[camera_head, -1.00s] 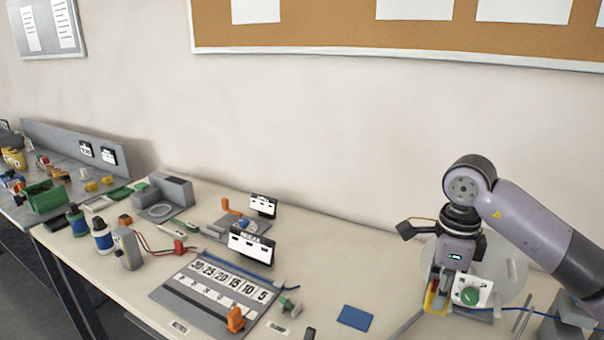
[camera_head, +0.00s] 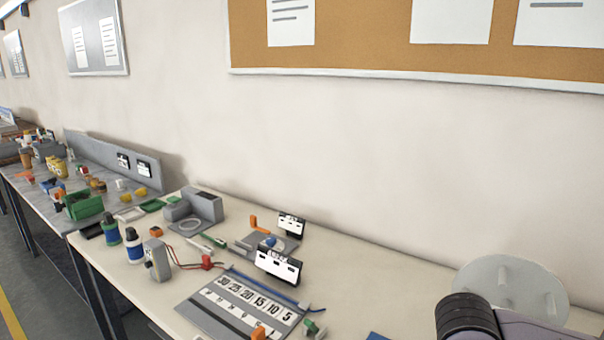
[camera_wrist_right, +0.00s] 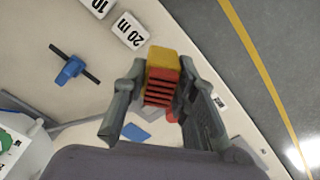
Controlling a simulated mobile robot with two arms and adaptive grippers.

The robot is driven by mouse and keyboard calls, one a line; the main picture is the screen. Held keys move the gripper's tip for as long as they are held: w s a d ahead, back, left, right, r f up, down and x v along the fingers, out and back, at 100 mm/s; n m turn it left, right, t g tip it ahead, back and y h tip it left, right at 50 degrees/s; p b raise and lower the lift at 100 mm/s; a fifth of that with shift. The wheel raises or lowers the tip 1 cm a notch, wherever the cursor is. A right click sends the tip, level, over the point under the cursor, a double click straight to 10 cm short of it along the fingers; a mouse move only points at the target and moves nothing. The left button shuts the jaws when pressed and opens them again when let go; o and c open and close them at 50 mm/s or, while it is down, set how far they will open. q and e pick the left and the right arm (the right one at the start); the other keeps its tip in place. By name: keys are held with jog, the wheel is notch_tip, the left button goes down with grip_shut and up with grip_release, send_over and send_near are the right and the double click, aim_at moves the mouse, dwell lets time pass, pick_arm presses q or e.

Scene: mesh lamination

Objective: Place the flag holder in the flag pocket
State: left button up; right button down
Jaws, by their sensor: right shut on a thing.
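In the right wrist view, my right gripper (camera_wrist_right: 163,108) is shut on a yellow-and-red block (camera_wrist_right: 160,75) with a ridged red face. The block sits between the two dark fingers, above the pale tabletop near its edge. I cannot tell for sure whether this block is the flag holder. No flag pocket can be made out with certainty in either view. In the head view only a dark joint of my right arm shows at the bottom right, and its gripper is out of frame. My left gripper is in neither view.
The bench holds a grey board with number labels (camera_head: 222,318), two black-and-white signs, a grey block and bottles. A pale round disc (camera_head: 505,280) stands behind my right arm. In the wrist view a blue part (camera_wrist_right: 70,70) lies on the bench, with floor beyond its edge.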

dwell(0.9)
jog(key=w+d+r+m, duration=0.3)
jog(key=w+r, duration=0.2)
jog(key=w, duration=0.3)
jog(key=w+d+r+m, duration=0.3)
jog(key=w+r+m, duration=0.15)
jog(key=w, duration=0.25)
jog(key=shift+n, duration=0.35)
jog(key=f, duration=0.5)
jog(key=f+p, duration=0.1)
jog(key=f, duration=0.4)
jog(key=f+p, duration=0.1)
jog(key=f, duration=0.4)
jog(key=shift+w+f, duration=0.25)
jog(key=shift+w, duration=0.05)
notch_tip(320, 180, down, 3)
jog(key=shift+f+p, duration=0.1)
jog(key=shift+p, duration=0.35)
jog(key=shift+f, duration=0.4)
jog(key=shift+f, duration=0.1)
